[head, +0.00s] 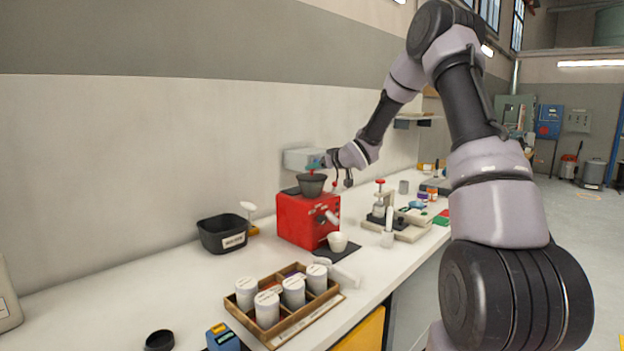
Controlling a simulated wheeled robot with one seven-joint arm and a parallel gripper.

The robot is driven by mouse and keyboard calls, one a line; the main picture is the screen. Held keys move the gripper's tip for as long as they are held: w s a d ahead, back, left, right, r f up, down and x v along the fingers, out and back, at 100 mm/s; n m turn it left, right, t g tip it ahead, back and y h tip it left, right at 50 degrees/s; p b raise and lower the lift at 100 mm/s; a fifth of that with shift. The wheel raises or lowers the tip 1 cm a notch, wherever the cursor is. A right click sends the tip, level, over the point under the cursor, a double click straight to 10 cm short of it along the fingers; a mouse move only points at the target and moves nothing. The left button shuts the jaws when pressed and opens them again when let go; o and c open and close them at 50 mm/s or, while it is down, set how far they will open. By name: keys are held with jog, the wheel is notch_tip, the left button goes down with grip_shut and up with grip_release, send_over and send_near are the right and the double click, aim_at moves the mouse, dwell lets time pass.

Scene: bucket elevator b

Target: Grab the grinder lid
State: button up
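A red grinder-like machine (296,219) stands on the white counter against the wall, with a dark grey hopper (311,185) on top. My gripper (318,164) is at the end of my arm, just above the hopper in the picture. A small green and red piece (311,170) shows at the gripper's tip, over the hopper; it may be the grinder lid, but it is too small to be sure. I cannot tell whether the gripper touches it, or whether its fingers are open or shut.
A black bin (222,234) stands left of the machine, and a white cup (337,241) in front. A wooden tray (262,333) with several white canisters is nearer. A black round container (159,341) lies at the front. A press-like device (380,205) stands to the right.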

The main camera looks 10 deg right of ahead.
aim_at(312, 173)
jog(key=x, duration=0.4)
jog(key=shift+w+f, duration=0.1)
jog(key=shift+w, duration=0.25)
jog(key=shift+c, duration=0.3)
grip_shut()
